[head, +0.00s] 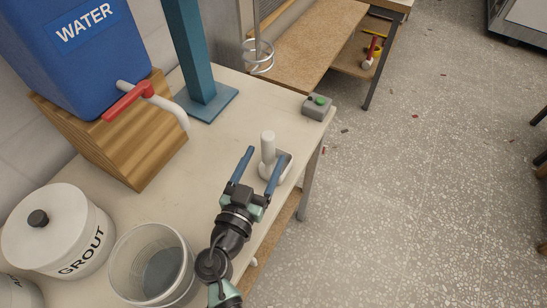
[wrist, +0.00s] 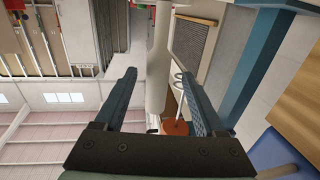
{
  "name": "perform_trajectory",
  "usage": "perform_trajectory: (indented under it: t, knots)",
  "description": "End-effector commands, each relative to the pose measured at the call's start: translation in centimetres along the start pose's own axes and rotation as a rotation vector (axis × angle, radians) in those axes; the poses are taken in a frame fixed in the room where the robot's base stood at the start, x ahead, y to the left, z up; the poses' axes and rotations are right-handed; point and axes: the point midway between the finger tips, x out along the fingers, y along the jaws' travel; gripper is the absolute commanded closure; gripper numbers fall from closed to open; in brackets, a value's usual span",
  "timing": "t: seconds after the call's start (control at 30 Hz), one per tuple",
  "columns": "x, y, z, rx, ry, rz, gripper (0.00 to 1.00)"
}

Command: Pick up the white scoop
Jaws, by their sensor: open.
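The white scoop (head: 268,145) stands on the table with its thick round handle pointing up and its pan at the bottom. My gripper (head: 266,155) is open, with its two blue fingers on either side of the handle in the head view. In the wrist view, the white scoop handle (wrist: 158,75) runs upright between the open fingers of my gripper (wrist: 157,72), with a gap on both sides. The right finger covers part of the scoop's pan in the head view.
The pale table (head: 215,150) is clear around the scoop. A clear bucket (head: 152,264), a white grout tub (head: 56,232), a blue water tank (head: 80,55) with a red-handled tap and a teal column (head: 196,60) stand leftward.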

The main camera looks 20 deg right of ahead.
Motion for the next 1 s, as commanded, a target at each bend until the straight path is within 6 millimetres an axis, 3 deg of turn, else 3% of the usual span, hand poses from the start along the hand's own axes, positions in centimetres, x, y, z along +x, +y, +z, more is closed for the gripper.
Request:
perform_trajectory:
  t: [0.17, 0.5, 0.8, 0.87, 1.0]
  knots:
    - [1.1, 0.1, -0.3, 0.0, 0.0, 0.001, 0.28]
    - [5.4, 0.3, -0.6, 0.001, 0.0, 0.001, 0.28]
    - [5.8, 0.3, -0.5, 0.0, -0.001, -0.001, 0.28]
    - [5.8, 0.3, -0.5, 0.0, -0.001, -0.001, 0.35]
    - [5.8, 0.3, -0.5, 0.001, -0.001, -0.001, 0.6]
